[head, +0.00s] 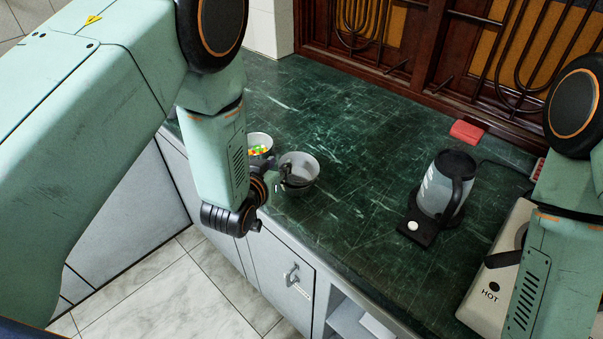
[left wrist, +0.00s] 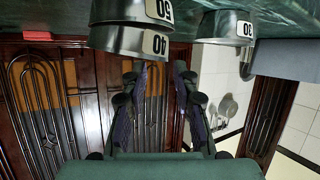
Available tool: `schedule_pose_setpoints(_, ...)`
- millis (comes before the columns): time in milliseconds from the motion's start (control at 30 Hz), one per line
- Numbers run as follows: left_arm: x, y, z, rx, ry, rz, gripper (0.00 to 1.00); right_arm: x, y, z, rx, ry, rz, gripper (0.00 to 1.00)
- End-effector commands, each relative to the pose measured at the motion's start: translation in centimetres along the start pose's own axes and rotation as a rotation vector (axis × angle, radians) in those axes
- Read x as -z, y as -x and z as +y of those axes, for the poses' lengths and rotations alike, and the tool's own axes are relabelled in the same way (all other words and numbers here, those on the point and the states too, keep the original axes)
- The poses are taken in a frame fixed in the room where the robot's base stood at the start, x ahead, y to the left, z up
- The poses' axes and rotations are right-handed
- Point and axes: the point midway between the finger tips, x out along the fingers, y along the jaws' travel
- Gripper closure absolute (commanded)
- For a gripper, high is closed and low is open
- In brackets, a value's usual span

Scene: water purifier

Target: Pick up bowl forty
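Bowl forty (left wrist: 125,42) is a grey metal bowl with a "40" label, seen upside down in the left wrist view. It sits stacked in a bowl marked 50 (left wrist: 120,14). In the head view this stack (head: 304,162) stands near the counter's front edge. My left gripper (head: 285,181) is at the stack's near left side. In the left wrist view its fingers (left wrist: 158,85) are apart with nothing held, tips close to bowl forty's rim; I cannot tell whether they touch. My right gripper is out of view; only its arm shows.
A bowl marked 30 (left wrist: 222,28), with colourful contents (head: 258,150) in the head view, stands left of the stack. A kettle (head: 440,185), a red block (head: 466,132) and a white appliance marked HOT (head: 487,293) are to the right. The green counter (head: 350,140) between is clear.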

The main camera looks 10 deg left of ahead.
Motion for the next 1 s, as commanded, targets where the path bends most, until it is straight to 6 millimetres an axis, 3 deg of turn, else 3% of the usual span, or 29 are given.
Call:
schedule_pose_setpoints(233,-0.1,-3.0,-0.1,0.002,0.001,-0.001,0.71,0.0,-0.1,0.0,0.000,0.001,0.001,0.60)
schedule_pose_setpoints(567,-0.1,-3.6,0.0,0.003,0.001,-0.003,0.71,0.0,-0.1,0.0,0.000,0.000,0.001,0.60)
schedule_pose_setpoints(900,-0.1,-3.6,0.3,0.003,0.000,-0.002,1.00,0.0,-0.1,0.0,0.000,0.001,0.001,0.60)
schedule_pose_setpoints(1000,-0.1,-3.6,0.3,0.003,0.000,-0.002,1.00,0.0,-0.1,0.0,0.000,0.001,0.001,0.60)
